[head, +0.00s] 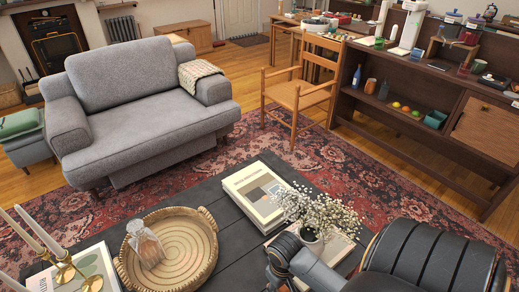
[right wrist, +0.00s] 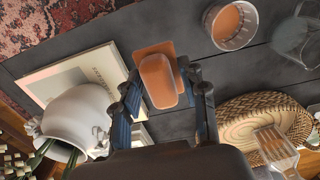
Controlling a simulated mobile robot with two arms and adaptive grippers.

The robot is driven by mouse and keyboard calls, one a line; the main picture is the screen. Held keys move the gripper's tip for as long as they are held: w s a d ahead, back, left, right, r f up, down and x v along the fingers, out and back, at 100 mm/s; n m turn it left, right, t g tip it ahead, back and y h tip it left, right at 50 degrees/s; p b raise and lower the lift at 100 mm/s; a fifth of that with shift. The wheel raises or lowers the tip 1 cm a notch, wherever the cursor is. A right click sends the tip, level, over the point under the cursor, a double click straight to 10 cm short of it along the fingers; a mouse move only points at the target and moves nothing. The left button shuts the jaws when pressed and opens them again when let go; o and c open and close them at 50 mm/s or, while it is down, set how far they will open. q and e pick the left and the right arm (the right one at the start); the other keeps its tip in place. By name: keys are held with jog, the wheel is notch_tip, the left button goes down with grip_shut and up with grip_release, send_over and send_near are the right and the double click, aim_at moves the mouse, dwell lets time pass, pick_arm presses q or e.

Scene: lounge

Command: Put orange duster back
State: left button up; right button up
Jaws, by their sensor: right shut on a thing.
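The orange duster (right wrist: 160,82) is in the right wrist view, an orange block with a rounded, pale-edged part. My right gripper (right wrist: 163,92) is shut on it, with blue-padded fingers on both sides. The duster is over the dark coffee table (head: 225,225); I cannot tell how high. In the head view my right arm comes in at the lower right, and the duster and fingertips are hidden. My left gripper is not in view.
The table bears a woven tray (head: 203,268) with a glass decanter (head: 146,246), books (head: 250,187), a white vase (right wrist: 78,118) of small flowers, and brass candlesticks (head: 66,270). An orange-filled cup (right wrist: 231,24) stands past the duster. A shelf unit (head: 365,118) stands at the right.

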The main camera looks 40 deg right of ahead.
jog(key=shift+s+d+f, duration=0.25)
jog(key=shift+s+f, duration=0.1)
jog(key=shift+s, duration=0.05)
jog(key=shift+w+d+f, duration=0.15)
jog(key=shift+w+f, duration=0.05)
jog(key=shift+w, duration=0.05)
jog(key=w+d+f+b, duration=0.2)
jog(key=w+f, duration=0.2)
jog(key=w, duration=0.4)
jog(key=b, duration=0.2)
send_over(259, 274)
notch_tip(259, 274, down, 5)
jog(key=shift+s+f, duration=0.1)
jog(key=shift+f, duration=0.1)
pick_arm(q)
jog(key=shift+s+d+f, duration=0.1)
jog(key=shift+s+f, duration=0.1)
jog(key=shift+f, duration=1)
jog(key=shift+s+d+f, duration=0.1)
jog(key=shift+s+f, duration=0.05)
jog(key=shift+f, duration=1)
pick_arm(e)
jog(key=shift+f, duration=1.6)
jog(key=shift+f+b, duration=0.2)
jog(key=shift+b, duration=0.1)
jog(key=o, duration=1.1)
